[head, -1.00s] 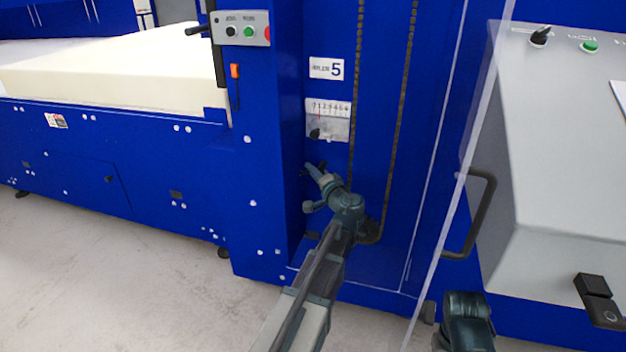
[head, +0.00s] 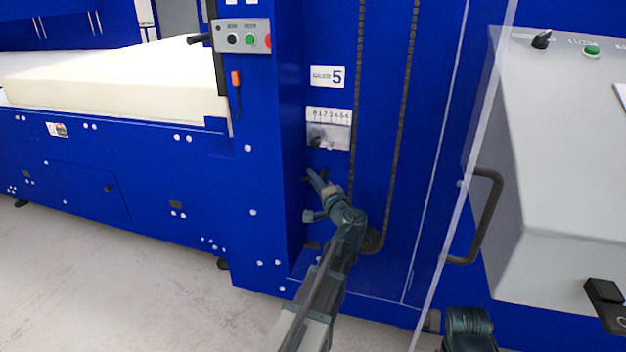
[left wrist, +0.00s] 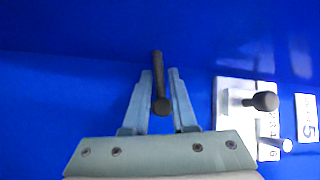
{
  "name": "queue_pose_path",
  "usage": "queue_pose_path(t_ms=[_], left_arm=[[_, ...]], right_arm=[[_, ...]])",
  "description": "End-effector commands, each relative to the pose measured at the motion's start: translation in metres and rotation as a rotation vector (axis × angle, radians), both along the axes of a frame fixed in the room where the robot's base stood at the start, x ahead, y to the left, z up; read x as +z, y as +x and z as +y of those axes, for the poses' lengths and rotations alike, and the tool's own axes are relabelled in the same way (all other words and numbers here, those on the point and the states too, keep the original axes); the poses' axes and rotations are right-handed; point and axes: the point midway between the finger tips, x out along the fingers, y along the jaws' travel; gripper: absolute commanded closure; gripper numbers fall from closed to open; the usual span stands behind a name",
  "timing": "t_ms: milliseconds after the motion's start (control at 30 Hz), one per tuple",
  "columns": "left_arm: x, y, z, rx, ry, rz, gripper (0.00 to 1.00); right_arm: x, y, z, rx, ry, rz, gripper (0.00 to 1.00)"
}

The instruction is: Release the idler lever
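A dark lever (left wrist: 158,72) with a round knob end stands out from the blue machine wall in the left wrist view. My left gripper (left wrist: 160,76) is open, with one finger on each side of this lever and visible gaps between. In the head view my left gripper (head: 314,178) is at the blue recess, just below a small scale plate (head: 342,135). The lever is mostly hidden by the gripper there. The plate also shows in the left wrist view (left wrist: 222,105), right of the fingers, with a black knob (left wrist: 265,101).
A label with a 5 (head: 327,77) is above the plate. Chains (head: 405,110) run down the recess. A clear panel edge (head: 462,170) and a dark handle (head: 487,215) are to the right, before a grey console (head: 560,140). A foam block (head: 120,85) lies at left.

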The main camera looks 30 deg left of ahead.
Motion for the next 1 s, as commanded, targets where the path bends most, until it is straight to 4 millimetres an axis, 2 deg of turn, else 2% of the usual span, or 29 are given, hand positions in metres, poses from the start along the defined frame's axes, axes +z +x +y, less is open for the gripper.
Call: queue_pose_path(t_ms=[167, 400, 600, 800, 1000], left_arm=[[-0.002, -0.019, -0.024, -0.003, 0.0, 0.0, 0.75], [-0.005, -0.049, -0.068, -0.004, 0.0, 0.0, 0.75], [-0.007, -0.066, -0.095, -0.004, 0.0, 0.0, 0.75], [-0.007, -0.075, -0.109, -0.002, 0.0, 0.0, 0.75], [-0.007, -0.076, -0.111, -0.001, -0.001, 0.0, 0.75]], right_arm=[[-0.002, 0.0, 0.0, 0.0, 0.0, 0.0, 1.0], [-0.005, 0.0, 0.0, 0.001, 0.001, 0.0, 1.0], [-0.006, 0.0, 0.0, 0.001, 0.001, 0.0, 1.0], [-0.007, 0.0, 0.0, 0.002, 0.001, 0.0, 1.0], [-0.007, 0.0, 0.0, 0.002, 0.001, 0.001, 1.0]])
